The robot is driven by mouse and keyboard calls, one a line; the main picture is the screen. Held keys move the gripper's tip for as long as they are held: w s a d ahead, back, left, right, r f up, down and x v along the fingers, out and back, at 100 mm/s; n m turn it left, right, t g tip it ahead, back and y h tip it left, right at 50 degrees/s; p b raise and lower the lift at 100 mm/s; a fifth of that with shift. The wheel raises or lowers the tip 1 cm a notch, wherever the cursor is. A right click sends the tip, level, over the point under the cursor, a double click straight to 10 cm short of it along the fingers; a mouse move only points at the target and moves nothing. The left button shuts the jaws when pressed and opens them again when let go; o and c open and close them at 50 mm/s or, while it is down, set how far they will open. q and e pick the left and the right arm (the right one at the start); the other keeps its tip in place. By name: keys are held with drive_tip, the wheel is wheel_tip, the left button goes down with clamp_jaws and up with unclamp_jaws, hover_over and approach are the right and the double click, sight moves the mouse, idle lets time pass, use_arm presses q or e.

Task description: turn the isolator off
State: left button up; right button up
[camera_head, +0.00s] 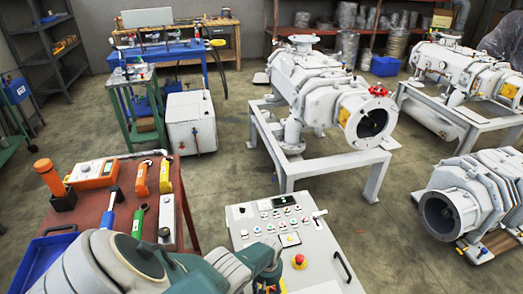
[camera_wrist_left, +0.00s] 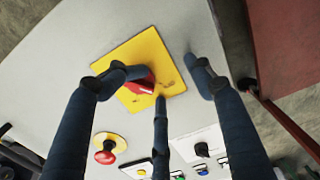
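The isolator is a red knob (camera_wrist_left: 142,86) on a square yellow plate (camera_wrist_left: 128,52), on the light grey control panel (camera_head: 252,219). My left gripper (camera_wrist_left: 165,74) is over it, with its dark fingers spread around the knob. The left finger is bent, its tip close over the knob; I cannot tell if it touches. The right finger stands apart from the knob, over the plate's right edge. The middle finger points at the knob from below. In the head view my arm hides most of the isolator. My right gripper is not in view.
A red emergency stop (camera_head: 300,261) on a yellow disc sits near the isolator. Several small buttons and switches are on the same panel. A red-brown table (camera_head: 95,212) with tools stands to the left. A white pump (camera_head: 315,85) stands on a frame behind.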

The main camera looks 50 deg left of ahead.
use_arm(q)
drive_tip(key=shift+w+a+r, duration=0.15)
drive_tip(key=shift+a+r, duration=0.05)
drive_tip(key=shift+r, duration=0.15)
wheel_tip(320, 180, up, 11)
drive_tip(key=s+a, duration=0.1)
drive_tip(key=s, duration=0.1)
drive_tip(key=shift+a+r, duration=0.15)
drive_tip(key=shift+r, duration=0.05)
idle(0.3)
drive_tip(key=shift+s, duration=0.15)
idle(0.3)
